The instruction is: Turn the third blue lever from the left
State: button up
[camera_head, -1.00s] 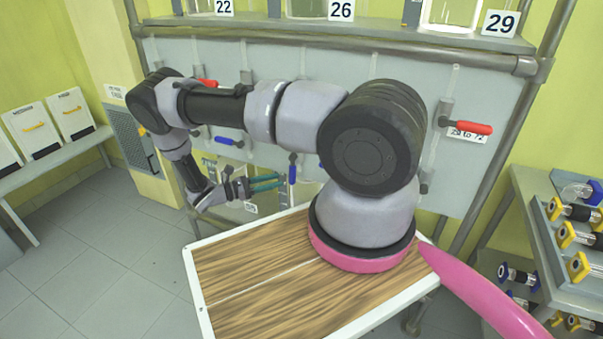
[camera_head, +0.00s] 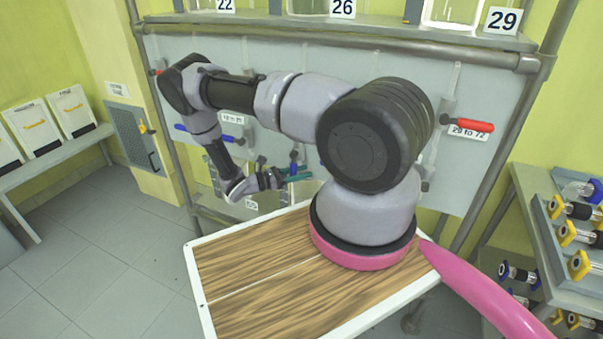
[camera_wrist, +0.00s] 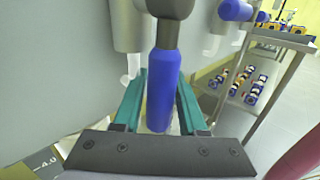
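The third blue lever from the left (camera_head: 293,157) points down from the grey panel, its lower part hidden behind my gripper. My gripper (camera_head: 297,174) is at this lever. In the wrist view, the blue lever handle (camera_wrist: 162,92) stands between the two teal fingers of my gripper (camera_wrist: 163,88). The fingers are apart, one on each side of the handle; whether either touches it is hard to tell. Two other blue levers show left of it in the head view: one at far left (camera_head: 180,127) and one beside my forearm (camera_head: 229,138), both lying roughly sideways.
A red lever (camera_head: 474,126) sticks out at the panel's right. A shelf with numbered signs (camera_head: 502,20) runs above. At right is a rack (camera_head: 547,241) with glass fittings. In the wrist view, another blue handle (camera_wrist: 235,10) shows at upper right. Floor at left is clear.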

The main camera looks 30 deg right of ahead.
grip_shut()
dwell(1.2)
